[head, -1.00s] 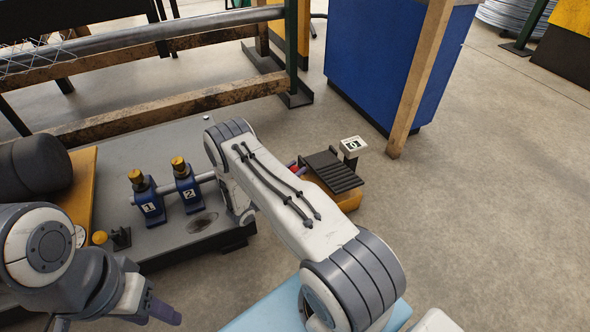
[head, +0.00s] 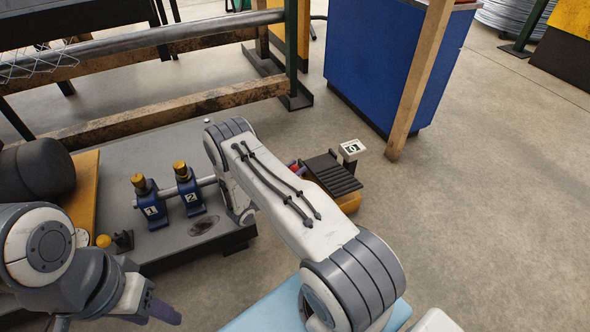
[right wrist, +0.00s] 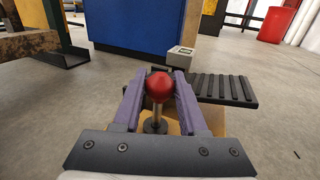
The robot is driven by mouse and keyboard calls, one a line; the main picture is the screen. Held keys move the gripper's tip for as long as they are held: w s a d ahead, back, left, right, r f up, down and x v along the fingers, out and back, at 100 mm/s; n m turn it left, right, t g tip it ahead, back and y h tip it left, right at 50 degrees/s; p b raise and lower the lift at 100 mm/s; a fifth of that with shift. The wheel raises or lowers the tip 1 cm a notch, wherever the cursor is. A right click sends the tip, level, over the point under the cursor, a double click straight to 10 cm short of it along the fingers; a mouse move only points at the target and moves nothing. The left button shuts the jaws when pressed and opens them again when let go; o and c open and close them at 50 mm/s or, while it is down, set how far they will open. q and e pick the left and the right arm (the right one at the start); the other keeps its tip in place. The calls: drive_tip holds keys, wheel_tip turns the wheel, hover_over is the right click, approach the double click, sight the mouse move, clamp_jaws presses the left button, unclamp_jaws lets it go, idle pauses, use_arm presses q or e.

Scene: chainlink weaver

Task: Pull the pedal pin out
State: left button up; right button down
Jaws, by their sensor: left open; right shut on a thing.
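The pedal pin has a round red knob (right wrist: 160,86) on a grey metal shaft (right wrist: 157,113). My right gripper (right wrist: 160,92) has its purple fingers shut on the knob from both sides. Below the knob, a length of bare shaft shows above a dark collar on the yellow pedal base (head: 349,202). I cannot tell whether the shaft's lower end is still inside the collar. The black ribbed pedal (head: 334,173) is right of the pin. In the head view, my right arm hides most of that gripper. My left gripper (head: 163,312) is open and empty at the bottom left.
A blue cabinet (head: 375,65) and a wooden post (head: 418,80) stand beyond. At left, blue blocks numbered 1 (head: 151,208) and 2 (head: 190,195) stand on a grey platform (head: 175,245). The floor at right is clear.

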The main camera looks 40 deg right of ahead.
sight(294, 166)
wheel_tip(294, 166, up, 3)
drive_tip(key=shift+s+a+p, duration=0.1)
drive_tip(key=shift+p, duration=0.8)
use_arm(q)
wheel_tip(294, 166, up, 3)
drive_tip(key=shift+f, duration=0.2)
use_arm(e)
drive_tip(key=c, duration=0.5)
unclamp_jaws()
